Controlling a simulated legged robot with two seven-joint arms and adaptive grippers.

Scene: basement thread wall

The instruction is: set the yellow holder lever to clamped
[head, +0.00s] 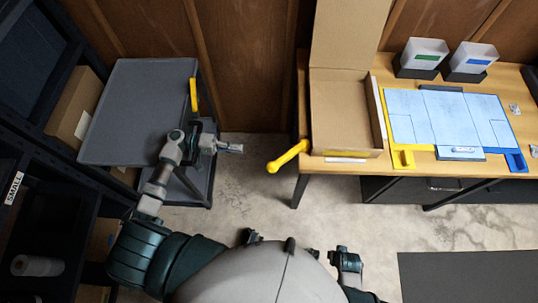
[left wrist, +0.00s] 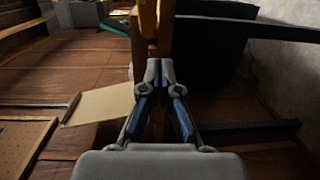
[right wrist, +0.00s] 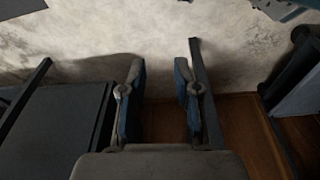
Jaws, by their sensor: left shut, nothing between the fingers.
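A yellow lever (head: 288,157) with a round knob sticks out left and slightly down from the left end of the wooden table, beside the open cardboard box. My left gripper (head: 236,148) is shut and empty, left of the knob and apart from it in the head view. In the left wrist view a yellow-orange bar (left wrist: 147,25) stands just beyond the shut fingertips (left wrist: 160,64); I cannot tell if they touch. My right gripper (right wrist: 160,72) is open and empty above the floor. The lever's pivot is not clear.
The open cardboard box (head: 340,108) stands on the wooden table (head: 304,95). A panel (head: 445,117) with yellow and blue tabs lies to its right. A grey cart (head: 130,110) with a yellow handle (head: 193,95) stands left. Concrete floor (head: 250,190) is clear between them.

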